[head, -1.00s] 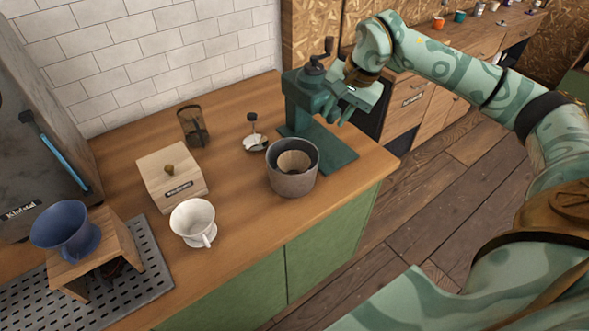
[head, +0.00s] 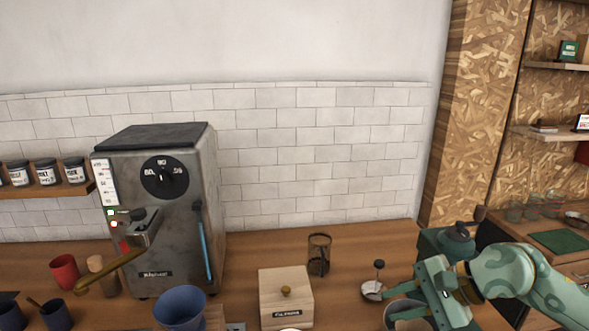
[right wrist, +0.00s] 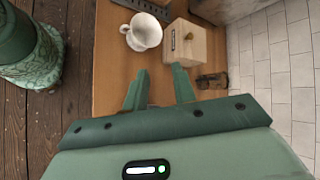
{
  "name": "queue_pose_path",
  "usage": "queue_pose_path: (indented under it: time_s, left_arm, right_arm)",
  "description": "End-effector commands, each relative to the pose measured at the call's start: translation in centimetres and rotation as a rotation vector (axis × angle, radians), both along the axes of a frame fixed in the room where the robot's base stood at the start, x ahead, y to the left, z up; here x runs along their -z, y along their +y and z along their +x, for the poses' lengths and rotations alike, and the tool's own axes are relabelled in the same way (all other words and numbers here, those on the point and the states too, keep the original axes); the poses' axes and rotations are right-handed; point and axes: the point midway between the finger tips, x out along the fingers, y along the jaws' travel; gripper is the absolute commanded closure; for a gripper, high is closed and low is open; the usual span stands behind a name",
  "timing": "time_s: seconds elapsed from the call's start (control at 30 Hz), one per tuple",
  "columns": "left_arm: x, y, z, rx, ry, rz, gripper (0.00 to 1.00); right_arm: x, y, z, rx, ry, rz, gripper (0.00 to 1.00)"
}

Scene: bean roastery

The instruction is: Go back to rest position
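My right gripper (head: 397,300) is at the lower right of the head view, above the counter and partly in front of a grey pot (head: 408,325). The right wrist view shows its two fingers (right wrist: 160,73) apart, with only bare counter between them, so it is open and empty. The teal grinder (head: 447,240) stands behind it, partly hidden by the hand. My left gripper is not in view.
On the wooden counter (head: 245,262) stand a wooden filter box (head: 286,300), a dark glass cylinder (head: 319,255), a blue dripper (head: 181,306) and a large grey machine (head: 165,225).

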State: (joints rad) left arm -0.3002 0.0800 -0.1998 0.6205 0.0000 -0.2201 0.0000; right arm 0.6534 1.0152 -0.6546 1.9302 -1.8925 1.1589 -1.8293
Motion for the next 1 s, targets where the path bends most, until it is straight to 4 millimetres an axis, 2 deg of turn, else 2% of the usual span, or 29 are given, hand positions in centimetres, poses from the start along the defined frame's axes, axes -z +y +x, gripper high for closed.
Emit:
queue_pose_path:
  time_s: [0.03, 0.1, 0.13, 0.2, 0.27, 0.3, 0.37, 0.4, 0.47, 0.5, 0.57, 0.6, 0.7, 0.8, 0.97, 1.0]
  left_arm:
    - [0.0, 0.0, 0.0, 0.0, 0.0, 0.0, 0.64]
    - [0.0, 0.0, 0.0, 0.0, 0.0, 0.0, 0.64]
    - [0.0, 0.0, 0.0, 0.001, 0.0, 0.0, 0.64]
    - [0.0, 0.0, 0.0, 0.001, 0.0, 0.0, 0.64]
    - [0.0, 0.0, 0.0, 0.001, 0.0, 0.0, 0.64]
    - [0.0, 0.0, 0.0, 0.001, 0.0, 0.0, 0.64]
    - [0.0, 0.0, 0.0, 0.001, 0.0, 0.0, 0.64]
    - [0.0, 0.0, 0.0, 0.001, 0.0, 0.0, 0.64]
    - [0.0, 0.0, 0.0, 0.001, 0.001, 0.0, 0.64]
    - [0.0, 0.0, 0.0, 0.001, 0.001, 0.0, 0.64]
    - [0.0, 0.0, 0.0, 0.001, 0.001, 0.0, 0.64]
    - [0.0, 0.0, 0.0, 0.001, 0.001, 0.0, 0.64]
    - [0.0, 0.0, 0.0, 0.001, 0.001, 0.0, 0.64]
    - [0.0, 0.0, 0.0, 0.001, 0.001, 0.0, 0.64]
    - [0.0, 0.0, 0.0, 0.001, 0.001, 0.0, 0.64]
    - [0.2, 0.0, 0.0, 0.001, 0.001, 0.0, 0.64]
  right_arm:
    - [-0.6, 4.5, -1.1, 0.028, 0.037, 0.227, 0.73]
    - [-3.1, 8.7, -2.0, 0.116, 0.117, 0.568, 0.73]
    - [-4.3, 9.8, -2.2, 0.165, 0.161, 0.715, 0.73]
    - [-6.9, 10.6, -2.3, 0.303, 0.295, 1.059, 0.73]
    - [-8.4, 9.8, -2.1, 0.445, 0.426, 1.348, 0.73]
    - [-8.7, 8.4, -1.8, 0.553, 0.519, 1.536, 0.73]
    - [-8.1, 5.8, -1.6, 0.732, 0.661, 1.811, 0.73]
    - [-6.9, 3.7, -1.6, 0.865, 0.752, 1.988, 0.73]
    - [-4.1, 0.5, -2.3, 1.075, 0.871, 2.232, 0.73]
    - [-1.9, -1.3, -3.2, 1.217, 0.934, 2.376, 0.73]
    - [1.5, -3.6, -5.0, 1.425, 0.999, 2.56, 0.73]
    - [3.5, -4.6, -6.3, -1.453, -0.961, -2.496, 0.73]
    - [7.6, -6.4, -9.9, -1.423, -0.807, -2.214, 0.73]
    - [10.9, -7.4, -13.7, -1.396, -0.669, -1.994, 0.73]
    - [14.6, -8.1, -20.0, -1.359, -0.465, -1.709, 0.73]
    - [16.2, -7.9, -20.3, -1.361, -0.448, -1.667, 0.73]
